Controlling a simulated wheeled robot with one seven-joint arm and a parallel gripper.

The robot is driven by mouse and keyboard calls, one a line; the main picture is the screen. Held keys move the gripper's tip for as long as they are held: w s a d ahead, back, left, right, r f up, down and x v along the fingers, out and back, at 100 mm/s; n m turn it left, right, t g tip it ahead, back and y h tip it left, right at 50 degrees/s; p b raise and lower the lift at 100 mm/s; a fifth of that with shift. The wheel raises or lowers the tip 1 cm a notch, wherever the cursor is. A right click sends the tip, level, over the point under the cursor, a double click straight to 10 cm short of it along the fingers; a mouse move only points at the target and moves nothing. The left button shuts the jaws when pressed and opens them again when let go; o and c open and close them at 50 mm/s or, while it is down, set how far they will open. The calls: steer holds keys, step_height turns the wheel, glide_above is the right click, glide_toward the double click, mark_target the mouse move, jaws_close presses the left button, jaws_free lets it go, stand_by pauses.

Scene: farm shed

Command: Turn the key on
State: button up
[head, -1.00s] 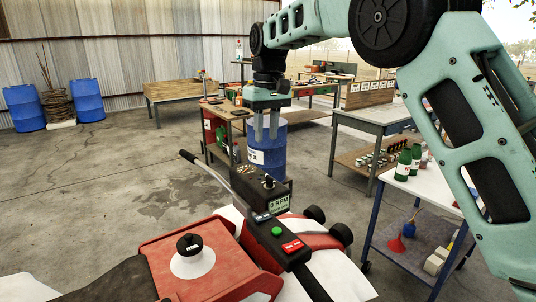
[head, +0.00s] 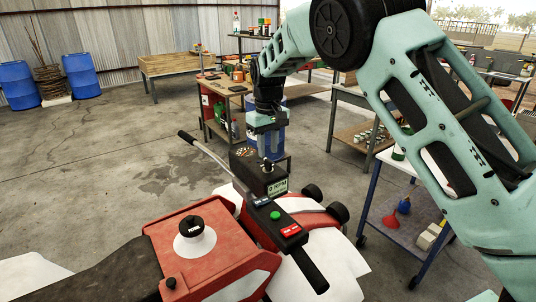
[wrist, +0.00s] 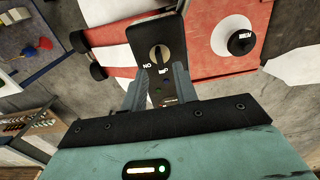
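The key switch (wrist: 159,54) is a pale round dial with a dark key bar across it, on a black box face in the wrist view. The bar runs roughly up and down the picture; lettering beside it appears upside down. In the head view the black box (head: 250,170) stands on the red machine, with a display reading 0 RPM (head: 278,187). My gripper (head: 268,153) points down just above the box. In the wrist view its two fingers (wrist: 157,76) are apart, with nothing held. I cannot tell whether they touch the key.
The red machine (head: 205,255) has a handlebar (head: 205,152), a green button (head: 274,215) and a red button (head: 291,230) close by. A black cap (head: 193,226) stands on its body. A blue-legged cart (head: 372,195) is to the right. Concrete floor (head: 110,165) is clear at left.

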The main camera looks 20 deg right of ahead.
mark_target(268, 160)
steer(key=shift+f+p, duration=0.45)
steer(key=shift+f, duration=1.65)
steer(key=shift+c, duration=0.3)
jaws_close()
steer(key=m, duration=0.6)
steer(key=shift+r, duration=0.1)
steer(key=m, duration=0.5)
steer(key=shift+w+m+p, duration=0.1)
steer(key=shift+m+p, duration=0.25)
steer(key=shift+m, duration=0.05)
